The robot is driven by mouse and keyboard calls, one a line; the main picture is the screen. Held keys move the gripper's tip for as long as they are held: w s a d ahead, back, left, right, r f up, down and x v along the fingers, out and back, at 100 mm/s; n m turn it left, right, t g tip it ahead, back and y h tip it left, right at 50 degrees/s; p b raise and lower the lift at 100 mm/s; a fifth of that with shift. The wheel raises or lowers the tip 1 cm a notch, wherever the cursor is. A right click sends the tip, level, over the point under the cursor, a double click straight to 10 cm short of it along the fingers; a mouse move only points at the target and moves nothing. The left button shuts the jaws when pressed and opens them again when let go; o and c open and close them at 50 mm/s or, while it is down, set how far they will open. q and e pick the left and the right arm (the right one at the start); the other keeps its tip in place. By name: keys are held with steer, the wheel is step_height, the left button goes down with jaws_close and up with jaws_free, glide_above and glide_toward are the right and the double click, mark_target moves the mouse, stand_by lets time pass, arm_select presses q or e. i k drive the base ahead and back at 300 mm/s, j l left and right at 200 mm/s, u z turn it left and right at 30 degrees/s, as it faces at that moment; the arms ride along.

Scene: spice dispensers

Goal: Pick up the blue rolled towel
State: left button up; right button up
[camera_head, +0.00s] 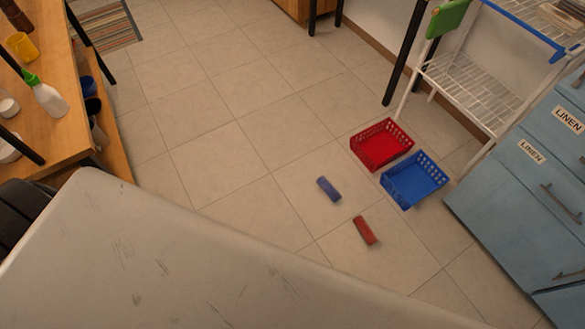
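The blue rolled towel (328,189) lies on the tiled floor near the middle of the head view. A red rolled item (364,231), similar in size, lies on the floor a little below and right of it. The two are apart. Neither of my grippers shows in this view, and nothing is seen touching the blue towel.
A red basket (381,145) and a blue basket (414,181) stand on the floor to the right. Blue linen drawers (520,180) and a white wire rack (470,90) are at right. A wooden shelf table (60,130) is at left. Floor beyond the towel is clear.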

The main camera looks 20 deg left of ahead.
mark_target(327, 188)
steer(key=u, duration=0.25)
steer(key=i+u, duration=0.25)
steer(key=i, duration=1.1)
